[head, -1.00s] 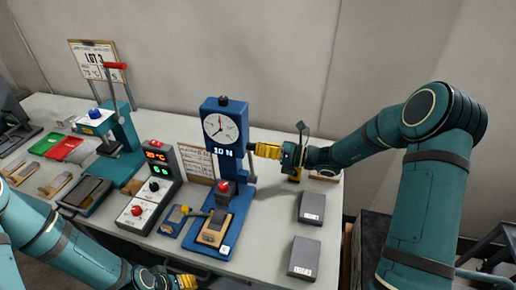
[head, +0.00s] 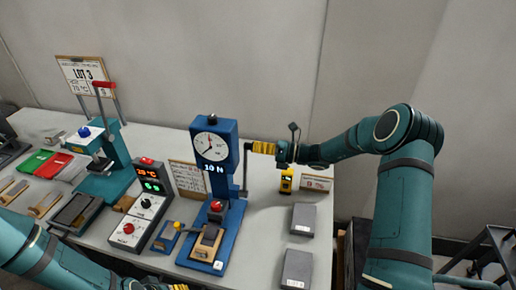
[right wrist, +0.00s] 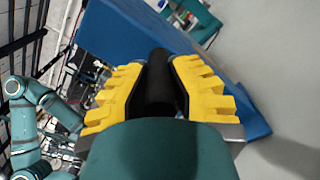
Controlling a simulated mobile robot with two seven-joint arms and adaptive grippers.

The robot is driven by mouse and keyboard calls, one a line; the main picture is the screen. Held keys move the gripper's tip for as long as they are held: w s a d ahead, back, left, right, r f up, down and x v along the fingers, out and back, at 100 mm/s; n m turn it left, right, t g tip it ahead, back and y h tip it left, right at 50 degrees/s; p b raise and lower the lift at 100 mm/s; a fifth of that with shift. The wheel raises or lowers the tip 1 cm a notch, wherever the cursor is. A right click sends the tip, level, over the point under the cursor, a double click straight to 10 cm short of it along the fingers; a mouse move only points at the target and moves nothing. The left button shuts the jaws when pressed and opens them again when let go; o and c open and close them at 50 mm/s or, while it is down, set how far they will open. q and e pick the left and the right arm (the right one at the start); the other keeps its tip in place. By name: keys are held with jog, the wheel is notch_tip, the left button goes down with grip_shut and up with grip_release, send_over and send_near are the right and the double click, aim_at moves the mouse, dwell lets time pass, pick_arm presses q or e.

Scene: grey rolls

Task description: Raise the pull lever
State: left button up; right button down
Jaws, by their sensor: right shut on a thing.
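A blue test stand (head: 228,240) with a round dial (head: 211,146) and a "10 N" readout stands in the middle of the table. Its pull lever (head: 245,175) is on the right side, a thin upright bar with a dark handle at the top. My right gripper (head: 263,148) is shut on that handle, level with the dial. In the right wrist view the dark handle (right wrist: 159,85) lies between the yellow fingers, with the blue stand (right wrist: 140,40) behind. My left gripper (head: 178,287) shows only as a yellow bit at the bottom edge; its fingers are mostly cut off.
Left of the stand are a control box (head: 140,215) with lit displays and a teal press (head: 105,175) with a red-topped lever. Two grey blocks (head: 303,219) lie at the right, near a small yellow device (head: 286,181). Table between stand and blocks is clear.

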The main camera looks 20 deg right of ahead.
jog(key=c, duration=0.8)
grip_release()
jog(key=shift+w, duration=0.1)
jog(key=shift+w+f, duration=0.1)
jog(key=shift+d, duration=0.1)
jog(key=v, duration=1.2)
